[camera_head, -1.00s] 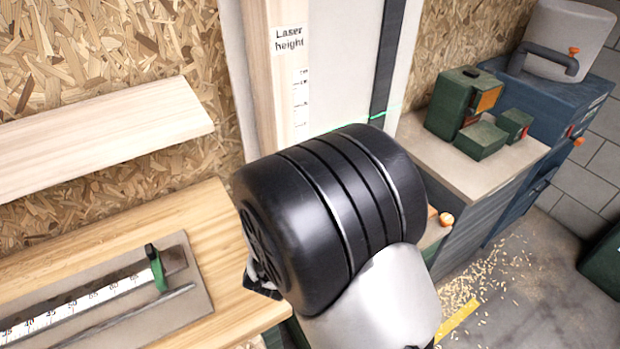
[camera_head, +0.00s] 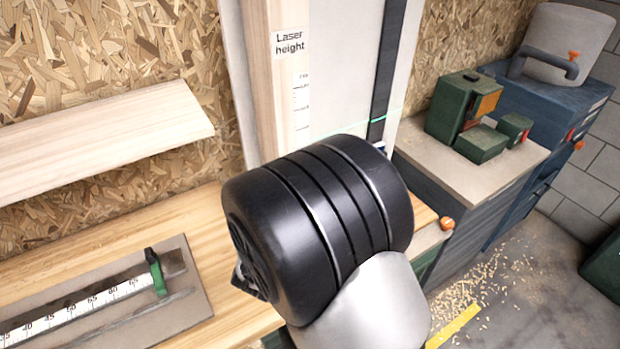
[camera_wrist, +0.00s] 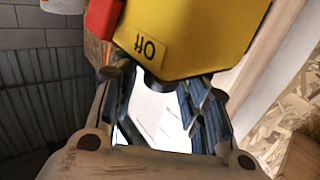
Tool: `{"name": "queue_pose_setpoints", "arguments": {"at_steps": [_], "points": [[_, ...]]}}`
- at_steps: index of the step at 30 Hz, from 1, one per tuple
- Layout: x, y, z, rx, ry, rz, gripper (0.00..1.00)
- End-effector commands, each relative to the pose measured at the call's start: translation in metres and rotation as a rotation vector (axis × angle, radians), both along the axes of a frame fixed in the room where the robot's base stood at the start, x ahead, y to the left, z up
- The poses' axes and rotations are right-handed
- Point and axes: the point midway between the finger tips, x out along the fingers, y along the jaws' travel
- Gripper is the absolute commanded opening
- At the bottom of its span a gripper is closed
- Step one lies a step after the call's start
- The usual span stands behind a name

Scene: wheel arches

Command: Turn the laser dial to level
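In the wrist view, a yellow housing (camera_wrist: 190,35) with an upside-down "Off" label (camera_wrist: 150,47) fills the top middle. A red part (camera_wrist: 103,20) adjoins its left side. My gripper (camera_wrist: 160,92) reaches up to the housing, its two dark fingers apart with a pale gap between them. The fingertips are hidden by the housing, so I cannot tell whether they touch anything. No dial can be made out. In the head view, my black and grey arm hides the gripper and the housing. A thin green laser line (camera_head: 392,111) slopes up to the right across the white panel.
A "Laser height" label (camera_head: 290,42) and scale sit on a wooden post. A plank shelf (camera_head: 100,135) and a wooden bench with a ruler (camera_head: 85,308) are at left. A cabinet (camera_head: 465,175) carries green boxes (camera_head: 480,140) at right. Floor with shavings is at lower right.

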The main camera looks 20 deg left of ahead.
Motion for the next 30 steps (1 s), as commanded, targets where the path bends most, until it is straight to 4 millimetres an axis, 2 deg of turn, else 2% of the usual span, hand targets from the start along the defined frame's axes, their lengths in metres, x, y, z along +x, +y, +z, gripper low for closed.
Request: {"name": "queue_pose_setpoints", "arguments": {"at_steps": [10, 14, 17, 24, 30], "points": [[-0.001, 0.000, 0.000, 0.000, 0.001, 0.000, 0.48], [-0.009, 0.001, 0.000, 0.000, 0.002, 0.002, 0.48], [-0.024, 0.002, 0.000, -0.002, 0.001, 0.005, 0.48], [-0.076, 0.004, 0.000, -0.002, 0.001, 0.005, 0.48], [-0.108, 0.005, 0.000, 0.000, 0.000, 0.003, 0.48]]}}
